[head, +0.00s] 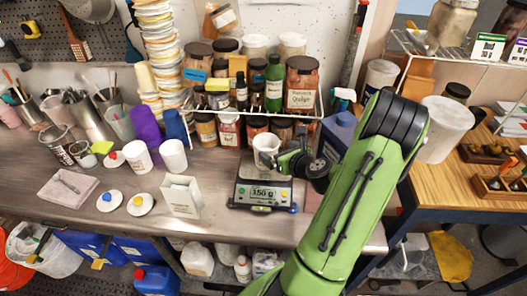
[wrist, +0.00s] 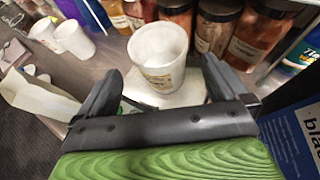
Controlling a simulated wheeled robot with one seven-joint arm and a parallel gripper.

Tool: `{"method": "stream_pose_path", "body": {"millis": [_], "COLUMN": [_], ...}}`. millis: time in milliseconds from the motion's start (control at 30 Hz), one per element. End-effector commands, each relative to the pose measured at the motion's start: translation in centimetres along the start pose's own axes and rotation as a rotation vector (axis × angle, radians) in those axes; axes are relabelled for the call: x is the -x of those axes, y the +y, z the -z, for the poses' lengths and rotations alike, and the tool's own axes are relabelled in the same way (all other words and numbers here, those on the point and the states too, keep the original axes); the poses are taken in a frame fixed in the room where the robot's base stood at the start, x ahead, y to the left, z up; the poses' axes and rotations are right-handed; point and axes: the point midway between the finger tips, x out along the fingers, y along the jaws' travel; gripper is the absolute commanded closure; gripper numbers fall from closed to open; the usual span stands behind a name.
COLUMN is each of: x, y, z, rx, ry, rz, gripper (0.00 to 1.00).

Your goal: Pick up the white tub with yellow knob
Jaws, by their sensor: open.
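A white open-topped tub (head: 265,149) with a small label stands upright on the scale. In the wrist view this tub (wrist: 158,58) is just ahead of and between my open fingers, and its top is uncovered. My gripper (head: 283,156) is at its right side in the head view; it also shows in the wrist view (wrist: 161,75). I cannot tell whether a finger touches the tub. A white lid with a yellow knob (head: 140,203) lies on the bench at left. Two more white tubs, one left (head: 137,156) and one right (head: 173,155), stand uncovered further left.
The scale (head: 264,193) reads 150 g. A white carton (head: 181,195) stands left of it. Lids with blue (head: 107,200) and red (head: 113,158) knobs lie further left. Jars (head: 301,85) crowd the rack behind; a blue container (head: 337,132) stands close right.

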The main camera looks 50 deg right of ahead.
Motion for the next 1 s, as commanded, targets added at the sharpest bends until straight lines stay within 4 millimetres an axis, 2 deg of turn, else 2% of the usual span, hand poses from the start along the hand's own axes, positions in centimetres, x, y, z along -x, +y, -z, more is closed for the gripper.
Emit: {"method": "stream_pose_path", "body": {"millis": [33,100,267,400,500,733,1000], "x": [-1.3,-2.6,-4.5,-7.2,-8.6,-8.9,-8.9], "y": [0.2,0.1,0.1,0.3,0.2,0.1,0.1], "z": [0.0,0.0,-0.1,-0.3,-0.3,-0.2,-0.2], "rx": [0.002,0.002,0.004,0.004,0.003,0.003,0.003], "ry": [-0.002,-0.001,-0.001,-0.001,-0.001,-0.001,0.0], "rz": [-0.006,-0.003,-0.003,-0.004,-0.002,0.0,0.0], "gripper": [0.0,0.0,0.0,0.0,0.0,0.0,0.39]}}
